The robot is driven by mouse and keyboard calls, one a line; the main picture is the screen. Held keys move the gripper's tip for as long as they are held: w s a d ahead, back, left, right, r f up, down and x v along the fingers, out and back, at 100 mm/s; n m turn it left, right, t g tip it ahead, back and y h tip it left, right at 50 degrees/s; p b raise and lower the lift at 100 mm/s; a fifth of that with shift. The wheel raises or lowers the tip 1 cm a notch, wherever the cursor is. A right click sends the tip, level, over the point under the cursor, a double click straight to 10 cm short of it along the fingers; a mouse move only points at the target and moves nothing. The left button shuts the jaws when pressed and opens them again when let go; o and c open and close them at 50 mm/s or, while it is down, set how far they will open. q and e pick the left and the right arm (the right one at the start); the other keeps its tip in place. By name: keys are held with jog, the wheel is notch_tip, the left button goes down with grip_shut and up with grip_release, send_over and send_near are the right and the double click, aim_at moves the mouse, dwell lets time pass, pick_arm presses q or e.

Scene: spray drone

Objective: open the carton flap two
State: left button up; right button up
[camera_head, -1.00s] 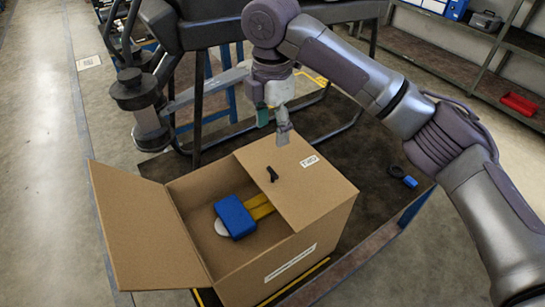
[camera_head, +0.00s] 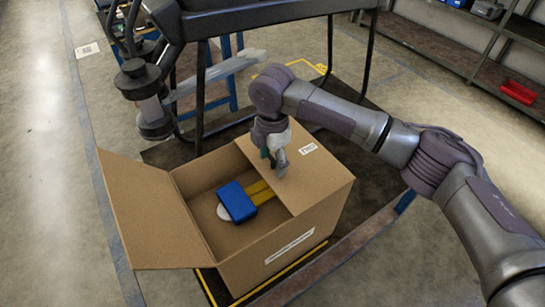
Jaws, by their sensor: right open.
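The carton (camera_head: 245,270) stands open on a low table. Its left flap (camera_head: 150,210) is folded outward. Flap two (camera_head: 318,172), with a small white label (camera_head: 308,148), lies flat and shut over the right part of the opening. My right gripper (camera_head: 276,168) is open and points down at the inner edge of flap two. It covers the flap's small black handle, so I cannot tell whether it touches it. Inside the carton lie a blue block (camera_head: 236,202) and a yellow part (camera_head: 262,192) that runs under flap two. My left gripper is not in view.
A dark-framed drone (camera_head: 250,20) stands close behind the carton, with an arm and black motor (camera_head: 138,85) at the left. Shelving with a red bin (camera_head: 518,92) is at the far right. The floor at left is clear.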

grip_shut()
jog(key=shift+r, duration=0.15)
